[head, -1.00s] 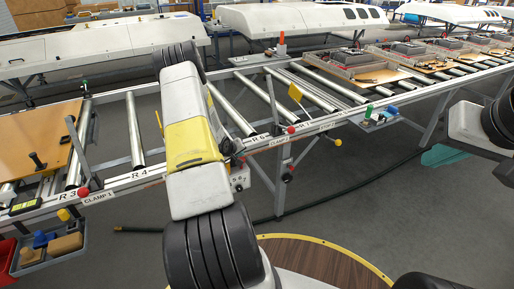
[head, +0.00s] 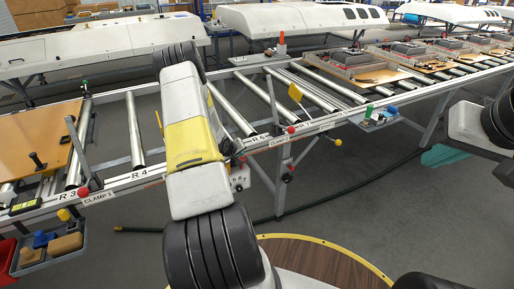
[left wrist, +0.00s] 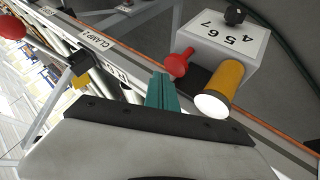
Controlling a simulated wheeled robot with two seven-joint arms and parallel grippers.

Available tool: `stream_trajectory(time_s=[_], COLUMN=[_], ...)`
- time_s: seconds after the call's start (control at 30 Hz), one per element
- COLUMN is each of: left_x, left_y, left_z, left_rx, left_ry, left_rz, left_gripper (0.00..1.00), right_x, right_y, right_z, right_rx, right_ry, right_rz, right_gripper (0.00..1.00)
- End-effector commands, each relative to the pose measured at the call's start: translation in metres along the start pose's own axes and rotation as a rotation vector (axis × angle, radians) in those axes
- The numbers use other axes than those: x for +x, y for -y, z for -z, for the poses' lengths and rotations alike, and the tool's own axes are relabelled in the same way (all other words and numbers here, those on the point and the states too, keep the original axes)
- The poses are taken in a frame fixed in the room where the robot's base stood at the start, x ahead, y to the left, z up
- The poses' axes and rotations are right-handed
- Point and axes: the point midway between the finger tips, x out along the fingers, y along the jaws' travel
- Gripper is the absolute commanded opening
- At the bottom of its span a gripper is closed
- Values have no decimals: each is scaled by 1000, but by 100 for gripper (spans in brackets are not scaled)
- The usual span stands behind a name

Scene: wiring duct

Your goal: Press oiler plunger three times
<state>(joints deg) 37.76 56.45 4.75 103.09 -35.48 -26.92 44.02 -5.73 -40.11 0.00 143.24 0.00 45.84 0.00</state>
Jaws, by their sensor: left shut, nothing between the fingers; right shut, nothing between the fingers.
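My left gripper shows in the left wrist view as teal fingertips (left wrist: 162,92), shut and empty. They point toward the rail, to the left of an amber cylinder (left wrist: 221,88) with a bright white round end, which may be the oiler and its plunger. The fingertips look apart from it; the exact gap cannot be told. In the head view my own left arm hides this gripper and the cylinder. My right gripper (head: 444,156) shows as teal fingers at the right of the head view, shut and empty, away from the conveyor.
A grey box (left wrist: 215,42) marked 4 5 6 7 with a black knob stands beside the cylinder. A red knob (left wrist: 179,63) is close to the left fingertips. The roller conveyor rail (head: 115,184) runs across, with a grey bin (head: 48,250) at lower left.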

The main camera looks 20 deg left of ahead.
Motion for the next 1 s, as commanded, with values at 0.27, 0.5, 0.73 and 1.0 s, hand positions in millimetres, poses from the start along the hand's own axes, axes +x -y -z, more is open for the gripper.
stream_trajectory(time_s=[0.27, 0.5, 0.73, 1.0], left_x=[0, 2, 6, 6], left_y=[0, 2, 4, 4], left_z=[0, -2, -5, -4], left_rx=[0, -1, 0, 0], left_ry=[0, 0, 0, 0], left_rz=[0, 0, 0, 0], left_gripper=[0, 0, 0, 0], right_x=[0, 0, 0, 0], right_y=[0, 0, 0, 0], right_z=[0, 0, 0, 0], right_rx=[0, 0, 0, 0], right_ry=[0, 0, 0, 0], right_rz=[0, 0, 0, 0], right_gripper=[0, 0, 0, 0])
